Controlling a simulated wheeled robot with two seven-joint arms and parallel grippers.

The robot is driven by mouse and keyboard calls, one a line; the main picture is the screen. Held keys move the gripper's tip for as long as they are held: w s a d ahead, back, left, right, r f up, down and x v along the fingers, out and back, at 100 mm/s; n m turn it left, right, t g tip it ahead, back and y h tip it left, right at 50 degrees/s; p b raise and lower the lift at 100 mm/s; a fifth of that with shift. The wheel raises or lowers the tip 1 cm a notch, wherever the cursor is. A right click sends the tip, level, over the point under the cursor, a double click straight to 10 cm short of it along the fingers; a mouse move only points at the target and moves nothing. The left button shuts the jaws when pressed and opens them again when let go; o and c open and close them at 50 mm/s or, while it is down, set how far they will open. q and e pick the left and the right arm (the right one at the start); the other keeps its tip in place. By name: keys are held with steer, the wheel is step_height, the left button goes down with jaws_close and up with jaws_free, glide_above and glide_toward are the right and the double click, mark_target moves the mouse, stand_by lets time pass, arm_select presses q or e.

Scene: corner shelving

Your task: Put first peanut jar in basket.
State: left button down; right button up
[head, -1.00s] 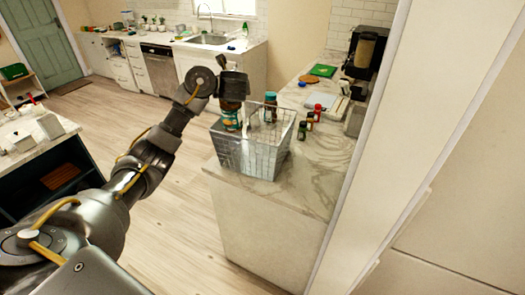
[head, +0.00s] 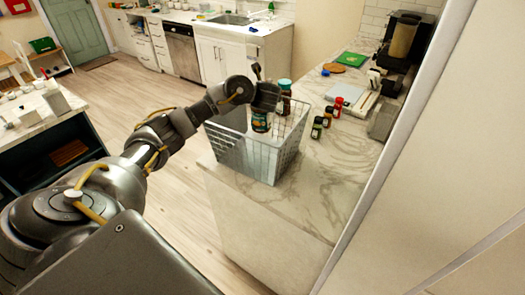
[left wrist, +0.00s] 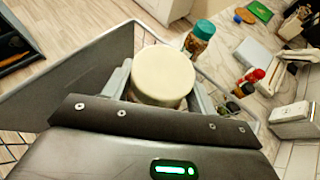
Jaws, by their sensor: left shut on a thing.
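The peanut jar (head: 261,122) has a teal label, and its cream lid (left wrist: 163,75) fills the middle of the left wrist view. My left gripper (head: 264,98) is shut on it from above and holds it upright. The wire basket (head: 270,165) stands on the near end of the marble counter. The jar is at the basket's opening, within its rim as seen from the head. The jar's base is hidden in the left wrist view, so I cannot tell whether it touches the basket floor. My right gripper is not in view.
A jar with a teal lid (head: 284,92) stands just behind the basket. Small spice bottles (head: 317,127) and a red-capped bottle (head: 338,107) stand to its right. A coffee machine (head: 405,40) is further back.

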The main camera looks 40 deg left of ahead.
mark_target(261, 119)
arm_select(q)
steer(key=f, duration=0.4)
steer(key=shift+s+a+f, duration=0.15)
steer(key=shift+s+f, duration=0.1)
steer(key=shift+f, duration=0.15)
steer(key=shift+w+f, duration=0.2)
steer(key=shift+f, duration=0.35)
step_height(261, 119, down, 3)
steer(key=shift+s+r, duration=0.15)
steer(key=shift+f, duration=0.45)
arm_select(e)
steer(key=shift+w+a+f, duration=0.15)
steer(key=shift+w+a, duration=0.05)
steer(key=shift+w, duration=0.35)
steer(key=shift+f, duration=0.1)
arm_select(q)
steer(key=shift+f+b, duration=0.15)
steer(key=shift+b, duration=0.2)
steer(key=shift+c, duration=2.3)
jaws_free()
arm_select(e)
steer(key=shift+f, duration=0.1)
